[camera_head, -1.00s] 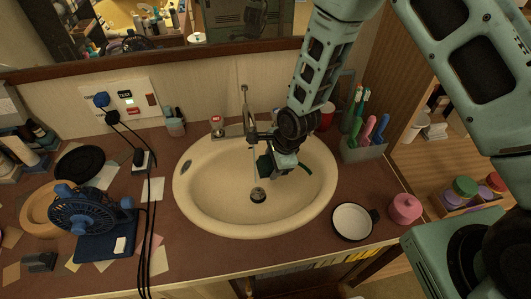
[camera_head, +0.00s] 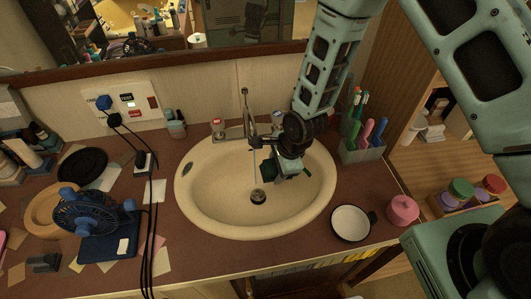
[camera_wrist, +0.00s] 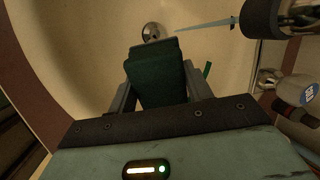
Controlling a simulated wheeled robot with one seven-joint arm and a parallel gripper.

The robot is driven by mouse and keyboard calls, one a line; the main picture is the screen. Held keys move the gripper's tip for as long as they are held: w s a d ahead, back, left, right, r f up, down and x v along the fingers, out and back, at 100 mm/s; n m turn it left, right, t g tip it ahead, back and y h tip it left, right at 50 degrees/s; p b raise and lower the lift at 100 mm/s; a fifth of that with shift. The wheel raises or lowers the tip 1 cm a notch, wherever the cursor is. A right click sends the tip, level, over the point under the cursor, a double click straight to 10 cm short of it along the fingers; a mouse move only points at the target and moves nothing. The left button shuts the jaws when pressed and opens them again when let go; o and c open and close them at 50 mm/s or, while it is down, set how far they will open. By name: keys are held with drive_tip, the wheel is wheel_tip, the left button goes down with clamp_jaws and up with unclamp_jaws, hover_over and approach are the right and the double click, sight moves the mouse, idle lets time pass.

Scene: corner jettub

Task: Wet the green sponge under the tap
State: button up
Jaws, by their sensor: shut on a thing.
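The dark green sponge (camera_wrist: 157,80) is between my gripper's fingers in the wrist view; in the head view a dark bit of it (camera_head: 268,169) shows over the basin. My gripper (camera_head: 281,174) is shut on it and points down into the sink, right of the tap. The tap (camera_head: 248,122) stands at the sink's back rim and runs a thin stream (camera_head: 254,165) toward the drain. In the wrist view the stream (camera_wrist: 205,23) passes beyond the sponge's far right corner, with a small gap between them in the picture.
The cream oval sink (camera_head: 215,218) has a drain (camera_head: 258,196) at its middle. Right of it are a pen holder (camera_head: 362,150), a white dish (camera_head: 350,223) and a pink jar (camera_head: 402,210). Left are a blue fan (camera_head: 88,222) and black cables (camera_head: 150,210). The left of the basin is clear.

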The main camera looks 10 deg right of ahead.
drive_tip(key=s+r+p, duration=0.1)
drive_tip(key=s+d+r+p, duration=0.1)
drive_tip(key=s+r, duration=0.1)
drive_tip(key=shift+s, duration=0.25)
drive_tip(key=shift+s, duration=0.1)
idle(0.8)
